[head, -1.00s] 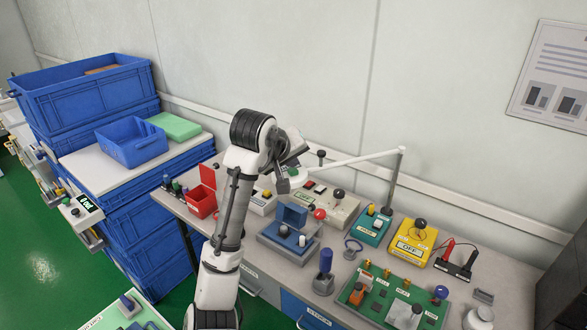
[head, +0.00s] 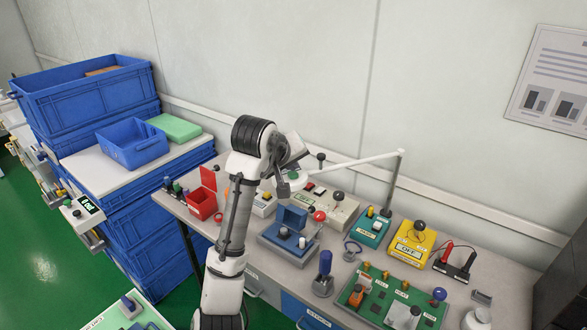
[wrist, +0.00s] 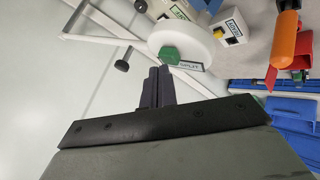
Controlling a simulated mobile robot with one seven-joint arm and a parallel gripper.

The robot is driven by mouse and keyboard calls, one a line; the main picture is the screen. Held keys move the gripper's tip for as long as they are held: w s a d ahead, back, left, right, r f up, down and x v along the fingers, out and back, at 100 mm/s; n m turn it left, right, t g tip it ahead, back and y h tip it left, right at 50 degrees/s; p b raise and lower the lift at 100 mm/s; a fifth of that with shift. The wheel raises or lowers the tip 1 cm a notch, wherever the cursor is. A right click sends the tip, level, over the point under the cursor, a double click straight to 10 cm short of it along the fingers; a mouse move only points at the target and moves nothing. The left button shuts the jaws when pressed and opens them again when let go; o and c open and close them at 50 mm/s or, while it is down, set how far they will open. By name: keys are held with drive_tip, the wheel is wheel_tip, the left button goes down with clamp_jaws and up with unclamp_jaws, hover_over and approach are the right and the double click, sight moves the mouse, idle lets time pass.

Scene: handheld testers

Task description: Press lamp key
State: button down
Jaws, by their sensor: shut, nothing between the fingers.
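The desk lamp has a white jointed arm (head: 355,163) and a round white head, seen in the wrist view (wrist: 197,41). A green key (wrist: 169,55) sits on the underside of the lamp head, beside a small label that seems to read SPLIT. My gripper (wrist: 160,70) is shut and empty, its dark fingertips just short of or against the green key; I cannot tell whether they touch. In the head view my gripper (head: 282,190) is beside the lamp head (head: 296,181), which it partly covers. The key's face is not clear there.
Below the lamp stand a blue tester (head: 286,238), a beige box (head: 338,216), a teal box (head: 369,231), a yellow tester (head: 411,248) and a red open bin (head: 202,204). A green board (head: 385,300) lies at the front right. Blue crates (head: 120,205) are stacked left.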

sight(291, 175)
drive_tip(key=shift+r, duration=0.15)
wheel_tip(291, 175, up, 6)
drive_tip(key=p, duration=0.6)
idle(0.4)
